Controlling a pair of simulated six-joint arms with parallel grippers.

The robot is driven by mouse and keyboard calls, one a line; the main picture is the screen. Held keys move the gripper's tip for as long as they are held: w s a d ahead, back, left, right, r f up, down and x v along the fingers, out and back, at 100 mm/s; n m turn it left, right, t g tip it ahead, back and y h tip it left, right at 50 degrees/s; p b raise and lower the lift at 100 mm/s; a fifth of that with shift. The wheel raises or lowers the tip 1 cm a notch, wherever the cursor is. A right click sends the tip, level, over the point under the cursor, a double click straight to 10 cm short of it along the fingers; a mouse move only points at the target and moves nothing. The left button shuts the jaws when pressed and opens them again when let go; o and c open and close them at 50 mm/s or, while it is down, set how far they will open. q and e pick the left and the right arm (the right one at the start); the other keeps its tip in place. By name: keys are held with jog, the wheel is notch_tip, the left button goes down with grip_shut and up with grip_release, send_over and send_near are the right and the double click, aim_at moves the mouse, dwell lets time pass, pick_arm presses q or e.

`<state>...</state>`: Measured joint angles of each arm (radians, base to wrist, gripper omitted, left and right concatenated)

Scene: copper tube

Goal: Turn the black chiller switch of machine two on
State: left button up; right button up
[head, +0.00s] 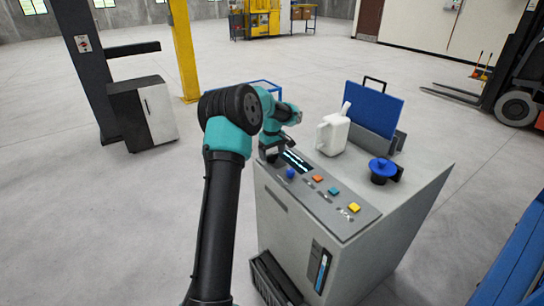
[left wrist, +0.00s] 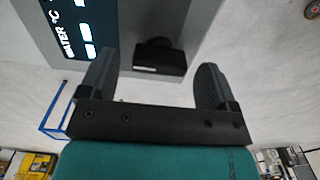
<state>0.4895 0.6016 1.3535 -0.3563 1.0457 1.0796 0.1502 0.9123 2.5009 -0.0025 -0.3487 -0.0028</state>
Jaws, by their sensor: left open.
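The grey machine (head: 300,235) stands in the middle of the head view, with a sloped control panel on its top front edge. A black switch (left wrist: 160,57) shows in the left wrist view as a dark block with a pale line along one edge. It lies in the gap between the fingers of my left gripper (left wrist: 156,78), just past their tips. I cannot tell whether they touch it. In the head view my left gripper (head: 271,150) is over the panel's far left end and hides the switch there. The gripper is open. My right gripper is out of view.
Beside the gripper are a lit display (head: 296,160), a blue knob (head: 290,173), and orange (head: 318,178), teal (head: 334,190) and yellow (head: 354,207) buttons. A white jug (head: 333,134), a blue panel (head: 375,108) and a blue-lidded pot (head: 382,170) stand on top.

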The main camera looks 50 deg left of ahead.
pick_arm(q)
jog(key=shift+f, duration=0.85)
jog(key=shift+c, duration=0.2)
jog(key=c, duration=0.9)
